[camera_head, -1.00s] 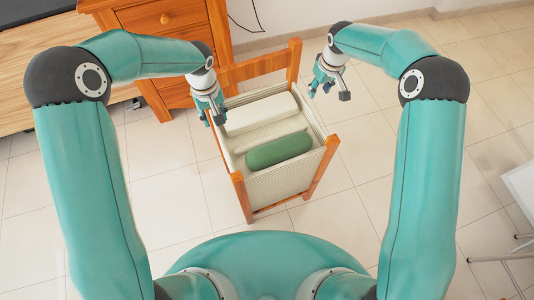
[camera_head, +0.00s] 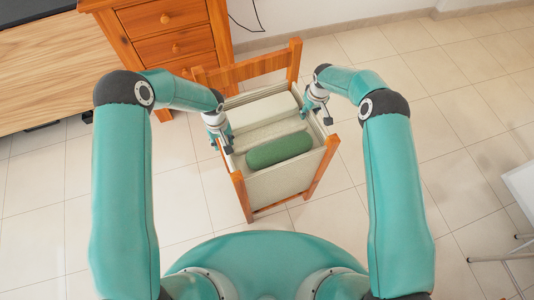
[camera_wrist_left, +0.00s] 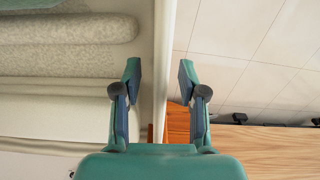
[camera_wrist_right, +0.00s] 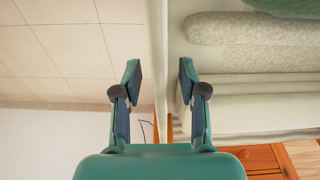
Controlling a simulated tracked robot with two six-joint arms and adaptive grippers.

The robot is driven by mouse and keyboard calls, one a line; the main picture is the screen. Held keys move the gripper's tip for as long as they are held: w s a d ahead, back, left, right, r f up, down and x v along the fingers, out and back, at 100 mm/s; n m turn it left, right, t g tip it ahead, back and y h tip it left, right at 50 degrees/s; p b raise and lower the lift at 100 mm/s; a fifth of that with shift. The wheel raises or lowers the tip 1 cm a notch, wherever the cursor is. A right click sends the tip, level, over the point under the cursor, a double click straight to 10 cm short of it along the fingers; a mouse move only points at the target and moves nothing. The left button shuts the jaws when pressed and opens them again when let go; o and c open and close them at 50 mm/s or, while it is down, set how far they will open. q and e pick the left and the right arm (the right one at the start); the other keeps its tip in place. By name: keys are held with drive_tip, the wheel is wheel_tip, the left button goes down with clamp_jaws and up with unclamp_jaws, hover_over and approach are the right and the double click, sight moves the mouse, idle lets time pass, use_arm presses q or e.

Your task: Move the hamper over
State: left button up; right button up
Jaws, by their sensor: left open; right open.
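The hamper (camera_head: 285,186) is a wooden-framed box with pale fabric walls, standing on the tiles in front of me. Rolled textiles lie in it: a green roll (camera_head: 279,151) nearest me and pale rolls (camera_head: 262,112) behind. My left gripper (camera_head: 226,146) is at its left rim, open. In the left wrist view the hamper's pale side wall (camera_wrist_left: 160,65) runs between the open fingers (camera_wrist_left: 158,82). My right gripper (camera_head: 317,121) is at the right rim, open. In the right wrist view the opposite wall (camera_wrist_right: 157,60) runs between the fingers (camera_wrist_right: 158,82). Neither gripper is closed on a wall.
A wooden drawer cabinet (camera_head: 173,47) stands behind the hamper to the left, beside a wooden-topped surface (camera_head: 50,72). A white panel with metal legs (camera_head: 519,190) is at the right edge. Tiled floor (camera_head: 460,130) to the right is clear.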

use_arm(q)
drive_tip(key=shift+f, duration=0.2)
use_arm(e)
drive_tip(key=shift+f, duration=0.2)
use_arm(q)
clamp_jaws()
use_arm(e)
clamp_jaws()
use_arm(q)
drive_tip(key=shift+w+r, duration=0.1)
drive_tip(key=shift+r, duration=0.1)
use_arm(e)
drive_tip(key=shift+w+r, duration=0.2)
drive_tip(key=shift+r, duration=0.05)
